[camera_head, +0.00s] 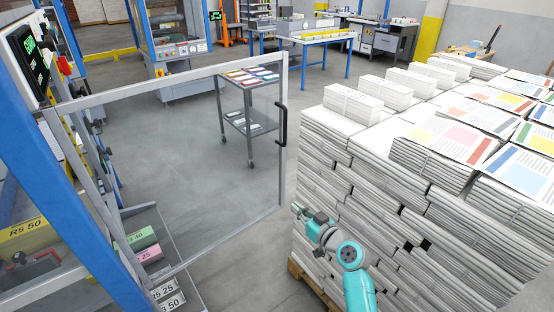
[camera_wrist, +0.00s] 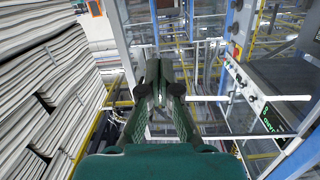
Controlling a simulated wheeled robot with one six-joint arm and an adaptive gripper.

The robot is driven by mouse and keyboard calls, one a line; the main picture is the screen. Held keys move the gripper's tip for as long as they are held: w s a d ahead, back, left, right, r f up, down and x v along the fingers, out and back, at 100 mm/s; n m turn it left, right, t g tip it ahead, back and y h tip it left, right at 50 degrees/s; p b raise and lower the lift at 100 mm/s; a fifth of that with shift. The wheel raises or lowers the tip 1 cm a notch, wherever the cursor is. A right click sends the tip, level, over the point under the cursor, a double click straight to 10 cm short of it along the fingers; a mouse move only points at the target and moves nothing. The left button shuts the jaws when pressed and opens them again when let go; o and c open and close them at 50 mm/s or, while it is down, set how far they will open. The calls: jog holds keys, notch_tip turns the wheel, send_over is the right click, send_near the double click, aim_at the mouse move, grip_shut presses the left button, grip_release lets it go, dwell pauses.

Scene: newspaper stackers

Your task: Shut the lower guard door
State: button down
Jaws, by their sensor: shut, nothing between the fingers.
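The guard door (camera_head: 180,76) is a clear panel in a pale metal frame. It stands swung open, joined at the left to the blue-posted machine (camera_head: 70,150). Its black handle (camera_head: 281,125) is on the upright at the free edge. My gripper (camera_head: 297,209) is just right of the door's lower free corner in the head view; whether it touches the frame I cannot tell. In the wrist view my gripper (camera_wrist: 157,82) has its fingers together and is empty. Pale frame bars show beyond it, but I cannot tell which belong to the door.
Tall stacks of newspapers (camera_head: 345,200) on a pallet (camera_head: 310,285) stand close right of my arm, and also fill the left of the wrist view (camera_wrist: 45,85). A grey trolley (camera_head: 248,105) stands behind the door's panel. Grey floor (camera_head: 190,160) is clear around it.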

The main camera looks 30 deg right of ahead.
jog(key=n+t+y, duration=0.1)
jog(key=n, duration=0.1)
send_near(272, 153)
jog(key=w, duration=0.7)
jog(key=shift+w+a, duration=0.15)
jog(key=shift+a, duration=0.1)
jog(key=shift+w, duration=0.1)
